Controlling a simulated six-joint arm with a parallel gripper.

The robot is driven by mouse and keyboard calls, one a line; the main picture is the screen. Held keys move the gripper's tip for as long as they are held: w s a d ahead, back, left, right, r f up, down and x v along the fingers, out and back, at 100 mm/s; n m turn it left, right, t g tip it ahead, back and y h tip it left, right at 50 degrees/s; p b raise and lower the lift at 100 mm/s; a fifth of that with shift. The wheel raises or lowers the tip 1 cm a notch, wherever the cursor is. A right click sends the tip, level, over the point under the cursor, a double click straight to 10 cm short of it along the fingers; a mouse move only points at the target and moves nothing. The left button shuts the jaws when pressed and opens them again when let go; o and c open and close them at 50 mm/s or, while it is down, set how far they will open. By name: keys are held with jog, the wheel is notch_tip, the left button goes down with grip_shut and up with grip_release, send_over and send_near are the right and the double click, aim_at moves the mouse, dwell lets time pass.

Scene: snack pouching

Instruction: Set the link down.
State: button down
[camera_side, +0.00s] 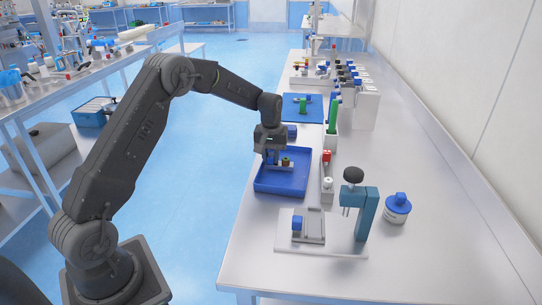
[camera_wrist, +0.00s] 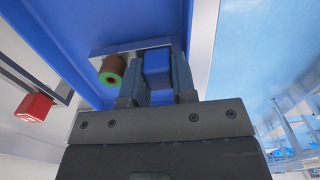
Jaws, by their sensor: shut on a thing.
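My gripper (camera_side: 271,160) is low over the blue tray (camera_side: 280,188). In the wrist view my gripper (camera_wrist: 158,75) is shut on a blue block (camera_wrist: 157,61), with one finger on each side. A pale metal plate (camera_wrist: 105,58) shows around the block, and a brown cylinder with a green ring (camera_wrist: 112,70) stands on it beside the left finger. The plate (camera_side: 291,169) and cylinder (camera_side: 286,161) also show within the tray in the side view. I cannot tell which part is the link, nor whether the plate touches the tray floor.
A narrow rack with a red block (camera_side: 326,156) stands right of the tray. In front are a teal press (camera_side: 366,214) and a flat fixture with a blue block (camera_side: 297,224). A blue-lidded jar (camera_side: 397,208) stands right. A blue mat (camera_side: 290,112) lies behind.

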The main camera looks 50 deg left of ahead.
jog(key=shift+f, duration=0.55)
jog(key=c, duration=0.8)
grip_release()
jog(key=shift+c, duration=0.2)
notch_tip(320, 180, up, 14)
jog(key=f, duration=0.1)
jog(key=s+d+r+m+t, duration=0.1)
jog(key=s+d+r+m, duration=0.1)
jog(key=s+d+r, duration=0.4)
jog(key=s+d+r+m+t, duration=0.2)
jog(key=s+d+r, duration=0.3)
jog(key=s+d, duration=0.15)
jog(key=s+d+f+m+t, duration=0.1)
jog(key=s+d+f+m, duration=0.1)
jog(key=s, duration=0.7)
jog(key=s+d+f+m+t, duration=0.1)
jog(key=s+d+f+m, duration=0.1)
jog(key=s, duration=0.7)
jog(key=shift+s+d+m+t, duration=0.15)
jog(key=shift+d+m+t, duration=0.25)
jog(key=shift+d, duration=0.75)
